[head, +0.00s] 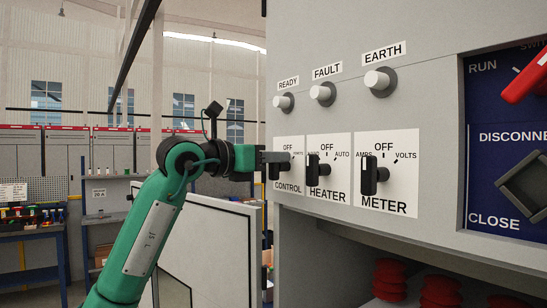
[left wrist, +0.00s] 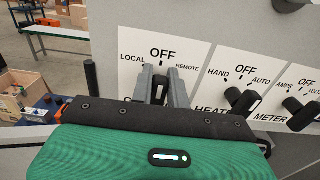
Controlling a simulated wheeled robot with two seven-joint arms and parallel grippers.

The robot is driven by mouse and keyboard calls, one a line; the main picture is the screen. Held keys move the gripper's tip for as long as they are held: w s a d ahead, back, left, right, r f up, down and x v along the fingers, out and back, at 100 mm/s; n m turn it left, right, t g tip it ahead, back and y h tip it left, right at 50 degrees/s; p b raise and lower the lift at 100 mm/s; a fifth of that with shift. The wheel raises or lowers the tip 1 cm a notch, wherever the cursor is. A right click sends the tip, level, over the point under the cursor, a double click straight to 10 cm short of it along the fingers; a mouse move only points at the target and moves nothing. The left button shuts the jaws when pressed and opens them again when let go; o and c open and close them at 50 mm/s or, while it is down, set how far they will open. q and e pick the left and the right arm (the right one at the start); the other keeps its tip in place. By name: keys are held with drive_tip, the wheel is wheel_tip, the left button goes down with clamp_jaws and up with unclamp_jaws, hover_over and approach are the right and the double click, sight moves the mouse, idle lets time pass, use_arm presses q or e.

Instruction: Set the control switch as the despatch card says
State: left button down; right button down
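The control switch (head: 273,171) is the leftmost of three black-handled switches on the grey cabinet front. Its plate (left wrist: 187,52) reads LOCAL, OFF and REMOTE in the left wrist view. My left gripper (head: 272,158) reaches it from the left in the head view. In the left wrist view the two grey fingers (left wrist: 161,88) stand either side of the dark handle, with little gap showing. They look closed on it. The fingers hide most of the handle, so its pointing direction is unclear. My right gripper is not in view. No readable despatch card shows.
The HEATER switch (head: 318,168) and METER switch (head: 374,176) sit close to the right. READY (head: 284,102), FAULT (head: 323,93) and EARTH (head: 381,81) lamps are above. A blue panel (head: 480,150) with a red handle (head: 528,78) is far right. Workbenches stand behind at left.

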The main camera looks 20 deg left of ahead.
use_arm(q)
drive_tip(key=m+b, duration=0.1)
drive_tip(key=m, duration=0.2)
drive_tip(key=m+b, duration=0.1)
drive_tip(key=shift+s+d+f+m+b, duration=0.15)
drive_tip(key=shift+s+d+m+b, duration=0.1)
drive_tip(key=shift+d+m+b, duration=0.1)
drive_tip(key=shift+s+d+f+m+b, duration=0.1)
drive_tip(key=shift+m+b, duration=0.3)
drive_tip(key=shift+m, duration=0.7)
drive_tip(key=shift+s+d+f+m+b, duration=0.1)
drive_tip(key=shift+m+b, duration=0.3)
drive_tip(key=shift+m, duration=0.65)
drive_tip(key=c, duration=1.4)
unclamp_jaws()
drive_tip(key=shift+o, duration=0.2)
